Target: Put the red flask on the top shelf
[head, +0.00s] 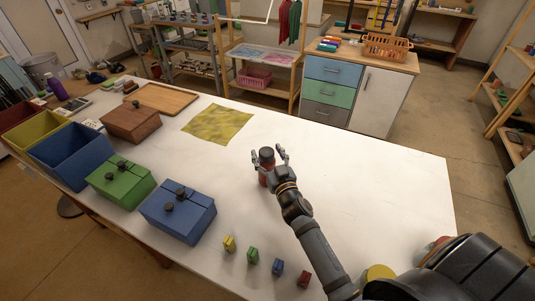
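The red flask (263,179), a dark red cylinder with a dark cap, stands upright on the white table, partly hidden by my gripper. My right gripper (268,154) reaches in from the lower right, with its fingers on either side of the flask. The fingertips look spread wider than the flask, with small gaps beside the cap. My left gripper is not in view. A wooden shelf unit (262,55) stands behind the table, and which shelf is the task's top shelf is unclear.
Lidded green (121,184) and blue (178,214) boxes, open bins (70,157) and a brown box (130,121) line the table's left. A yellow cloth (217,124) lies behind. Several small coloured blocks (253,255) lie at the front. The table's right part is clear.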

